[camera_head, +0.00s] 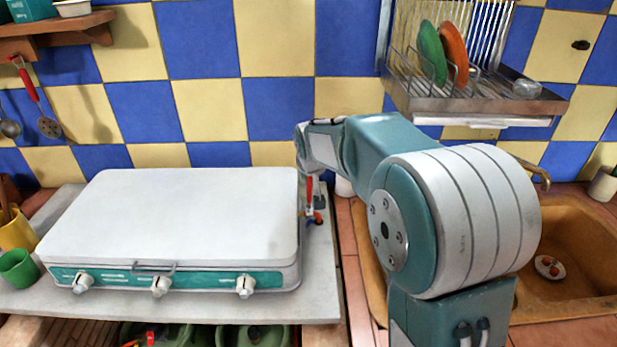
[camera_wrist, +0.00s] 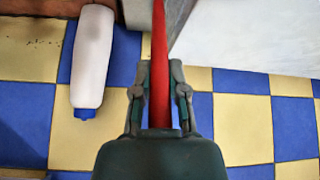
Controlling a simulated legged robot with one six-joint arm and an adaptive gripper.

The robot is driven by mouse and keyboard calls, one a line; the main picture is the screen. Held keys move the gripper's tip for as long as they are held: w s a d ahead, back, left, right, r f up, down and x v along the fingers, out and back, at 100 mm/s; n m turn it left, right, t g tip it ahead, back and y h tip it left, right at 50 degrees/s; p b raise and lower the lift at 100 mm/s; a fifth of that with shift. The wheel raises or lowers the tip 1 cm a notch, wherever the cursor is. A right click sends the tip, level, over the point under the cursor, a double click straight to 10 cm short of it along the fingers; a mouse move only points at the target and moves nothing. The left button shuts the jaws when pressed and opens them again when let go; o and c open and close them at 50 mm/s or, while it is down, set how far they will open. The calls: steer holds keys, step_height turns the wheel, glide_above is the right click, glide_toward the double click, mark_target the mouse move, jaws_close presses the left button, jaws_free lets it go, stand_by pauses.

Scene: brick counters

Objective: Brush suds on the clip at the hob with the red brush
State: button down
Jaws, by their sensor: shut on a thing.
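My gripper (camera_wrist: 160,70) is shut on the red brush (camera_wrist: 160,30), whose handle runs between the fingers and out of the top of the wrist view. In the head view, the red brush (camera_head: 309,188) hangs downward just right of the hob (camera_head: 190,220), partly hidden by my arm. The hob has its white lid down and a teal front with knobs. Small red and blue parts show at the hob's right side, low near the brush; I cannot tell whether the clip is among them. The brush's tip and any suds cannot be made out.
A white bottle with a blue cap (camera_wrist: 92,55) stands close beside my gripper. A brown sink (camera_head: 590,255) is at the right, under a dish rack (camera_head: 470,103) on the wall. A green cup (camera_head: 18,268) and a yellow mug (camera_head: 17,232) stand left of the hob.

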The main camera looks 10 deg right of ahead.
steer(key=shift+r, duration=0.1)
steer(key=shift+r, duration=2.45)
